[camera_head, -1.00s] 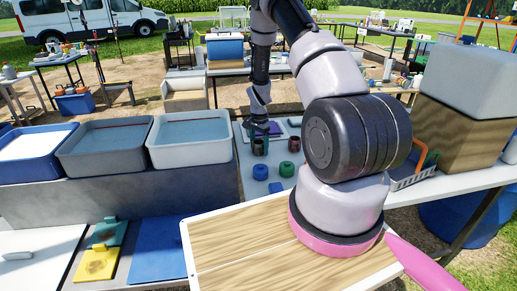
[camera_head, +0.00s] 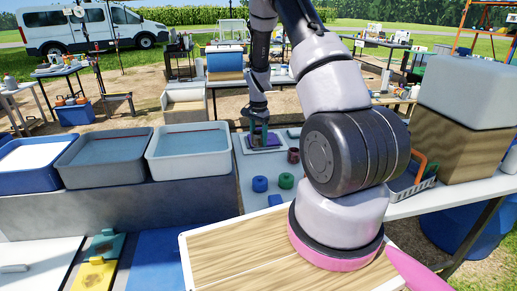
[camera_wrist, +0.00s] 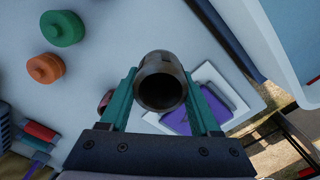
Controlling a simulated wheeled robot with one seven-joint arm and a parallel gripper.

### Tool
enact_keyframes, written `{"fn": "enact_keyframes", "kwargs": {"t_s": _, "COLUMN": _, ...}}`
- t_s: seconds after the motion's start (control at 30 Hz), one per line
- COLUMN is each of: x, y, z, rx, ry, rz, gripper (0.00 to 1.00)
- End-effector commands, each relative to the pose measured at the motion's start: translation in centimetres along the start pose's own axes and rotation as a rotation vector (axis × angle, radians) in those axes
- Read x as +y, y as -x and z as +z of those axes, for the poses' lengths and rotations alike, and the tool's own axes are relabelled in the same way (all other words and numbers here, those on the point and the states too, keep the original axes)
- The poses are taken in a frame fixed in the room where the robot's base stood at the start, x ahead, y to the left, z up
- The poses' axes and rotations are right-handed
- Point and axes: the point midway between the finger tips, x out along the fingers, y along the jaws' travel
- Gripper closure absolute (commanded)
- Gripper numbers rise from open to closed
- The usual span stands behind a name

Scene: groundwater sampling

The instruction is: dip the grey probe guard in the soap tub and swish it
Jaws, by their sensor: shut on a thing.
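In the wrist view my gripper (camera_wrist: 162,92) is shut on a dark grey, hollow round piece, the probe guard (camera_wrist: 162,80), its open end facing the camera. In the head view my gripper (camera_head: 258,140) is small, pointing down above the far part of the light table; the guard is hard to make out there. Three tubs stand left of it: a blue tub with white contents (camera_head: 28,182), a dark grey tub (camera_head: 70,176) and a light grey tub (camera_head: 160,174), both with bluish liquid. I cannot tell for sure which holds soap.
A dark red cup (camera_head: 293,156), a green round piece (camera_head: 286,181) and a blue one (camera_head: 260,184) stand on the table. A purple pad on a white tray (camera_wrist: 206,72) lies beyond the guard. A crate (camera_head: 412,188) is at right.

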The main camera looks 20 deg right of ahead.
Motion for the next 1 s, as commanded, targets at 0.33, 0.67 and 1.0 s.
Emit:
{"fn": "enact_keyframes", "kwargs": {"t_s": 0.33, "x": -0.1, "y": 4.8, "z": 0.0, "rx": 0.002, "ry": 0.0, "rz": -0.002, "gripper": 0.9}}
{"fn": "enact_keyframes", "kwargs": {"t_s": 0.67, "x": -0.1, "y": 8.8, "z": 0.0, "rx": 0.001, "ry": 0.0, "rz": -0.003, "gripper": 0.9}}
{"fn": "enact_keyframes", "kwargs": {"t_s": 1.0, "x": -0.1, "y": 12.2, "z": 0.0, "rx": 0.001, "ry": 0.001, "rz": -0.002, "gripper": 0.9}}
